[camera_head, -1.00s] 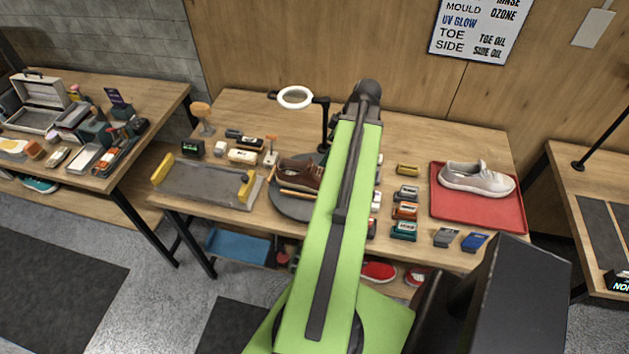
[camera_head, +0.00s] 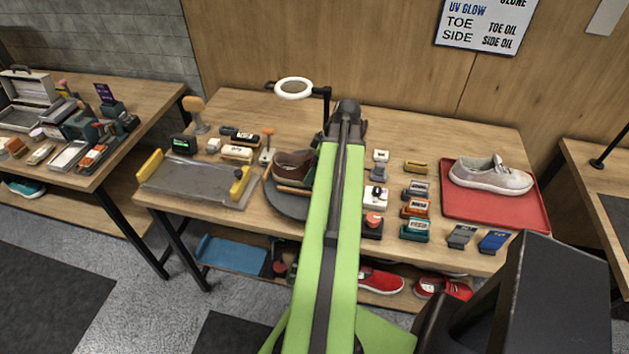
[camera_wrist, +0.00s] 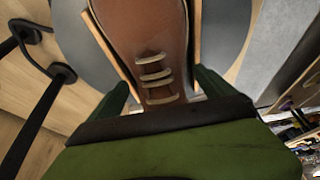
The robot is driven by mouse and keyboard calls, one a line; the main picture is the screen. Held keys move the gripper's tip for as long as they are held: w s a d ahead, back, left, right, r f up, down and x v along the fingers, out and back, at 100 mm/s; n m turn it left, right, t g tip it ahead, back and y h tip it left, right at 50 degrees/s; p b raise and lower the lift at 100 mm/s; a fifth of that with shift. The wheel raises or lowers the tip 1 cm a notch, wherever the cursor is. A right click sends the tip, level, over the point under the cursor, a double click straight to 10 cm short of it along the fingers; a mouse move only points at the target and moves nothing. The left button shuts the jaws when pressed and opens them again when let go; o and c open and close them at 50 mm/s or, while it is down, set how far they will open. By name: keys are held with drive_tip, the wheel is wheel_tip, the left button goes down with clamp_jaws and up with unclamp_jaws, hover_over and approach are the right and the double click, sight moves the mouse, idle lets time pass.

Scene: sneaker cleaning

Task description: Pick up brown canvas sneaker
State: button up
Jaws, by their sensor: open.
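The brown sneaker (camera_head: 291,165) sits on a round grey turntable (camera_head: 283,203) on the middle table, partly hidden behind my green arm. In the wrist view the brown sneaker (camera_wrist: 140,30) fills the upper middle, with pale laces showing. Thin wooden strips (camera_wrist: 113,52) run along both its sides. My gripper (camera_wrist: 162,88) is open, with one dark green finger on each side of the laced part. I cannot tell whether the fingers touch the shoe. In the head view my gripper is hidden behind the arm.
A white ring lamp (camera_head: 293,88) on a dark post stands behind the turntable. A grey tray (camera_head: 195,182) with yellow ends lies left. Several small boxes stand right of my arm, then a white sneaker (camera_head: 490,175) on a red tray (camera_head: 505,213).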

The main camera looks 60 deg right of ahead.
drive_tip(key=shift+f, duration=0.1)
drive_tip(key=shift+c, duration=0.4)
clamp_jaws()
drive_tip(key=shift+r+p, duration=0.55)
drive_tip(key=shift+p, duration=0.2)
wheel_tip(320, 180, up, 4)
drive_tip(key=p, duration=0.4)
drive_tip(key=s+d+r+p, duration=0.3)
drive_tip(key=s+r+p, duration=0.2)
drive_tip(key=s, duration=0.6)
drive_tip(key=shift+r, duration=0.2)
